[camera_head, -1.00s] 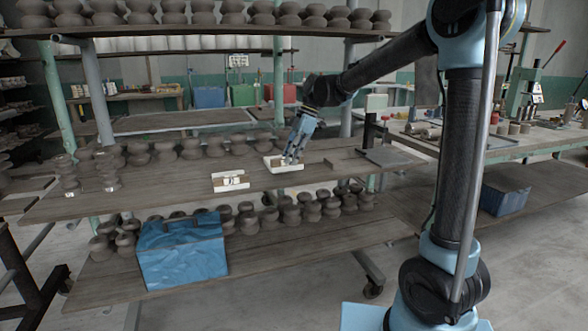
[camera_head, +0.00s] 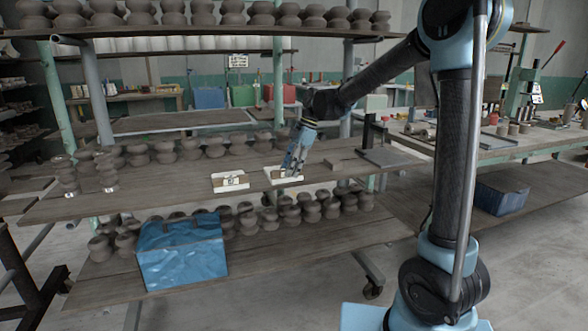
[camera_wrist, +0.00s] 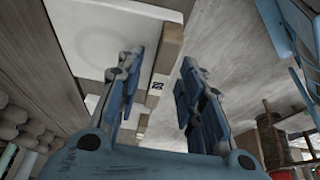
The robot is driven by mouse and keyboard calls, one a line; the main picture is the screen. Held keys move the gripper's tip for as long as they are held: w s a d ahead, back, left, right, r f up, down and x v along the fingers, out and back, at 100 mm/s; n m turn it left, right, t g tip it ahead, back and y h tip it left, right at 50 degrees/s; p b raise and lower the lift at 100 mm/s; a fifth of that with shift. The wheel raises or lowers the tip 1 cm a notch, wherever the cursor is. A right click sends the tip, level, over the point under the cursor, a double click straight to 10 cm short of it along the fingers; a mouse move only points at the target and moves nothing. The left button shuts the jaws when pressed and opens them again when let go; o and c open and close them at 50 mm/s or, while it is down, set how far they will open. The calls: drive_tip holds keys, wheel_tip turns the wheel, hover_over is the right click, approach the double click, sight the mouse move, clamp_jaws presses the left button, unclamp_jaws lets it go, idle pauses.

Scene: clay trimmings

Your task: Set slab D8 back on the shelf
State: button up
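Two white slabs lie on the middle wooden shelf in the head view. My gripper (camera_head: 290,172) is at the right white slab (camera_head: 275,179), over its top. The left white slab (camera_head: 221,184) lies apart from it, with a small marked tag. In the wrist view my gripper (camera_wrist: 162,62) has its fingers spread. The left finger overlaps a white slab (camera_wrist: 95,25) with a brown strip (camera_wrist: 168,50) and a small black-and-white tag (camera_wrist: 157,85). A gap shows between the strip and the right finger. I cannot read D8 on any tag.
Several dark clay pots (camera_head: 190,150) line the back and left of the middle shelf (camera_head: 130,203). More stand above and below. A blue covered box (camera_head: 182,255) is on the lower shelf. A flat dark board (camera_head: 388,158) lies at the right end, with bare shelf before it.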

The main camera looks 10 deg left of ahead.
drive_tip(key=v, duration=1.2)
drive_tip(key=s+d+f+m+t, duration=0.15)
drive_tip(key=s+d+m, duration=0.35)
drive_tip(key=d, duration=0.6)
drive_tip(key=s+d+f+m+t+h, duration=0.1)
drive_tip(key=s+d+f+m+h, duration=0.1)
drive_tip(key=s+d+f+m, duration=0.7)
drive_tip(key=s+d+f+m+t+h, duration=0.2)
drive_tip(key=s+d+f+m, duration=0.8)
drive_tip(key=d, duration=0.7)
wheel_tip(320, 180, down, 2)
drive_tip(key=shift+s+d+f, duration=0.1)
drive_tip(key=shift+s+d, duration=0.1)
drive_tip(key=shift+s, duration=0.6)
drive_tip(key=shift+w+f, duration=0.15)
drive_tip(key=shift+w, duration=0.2)
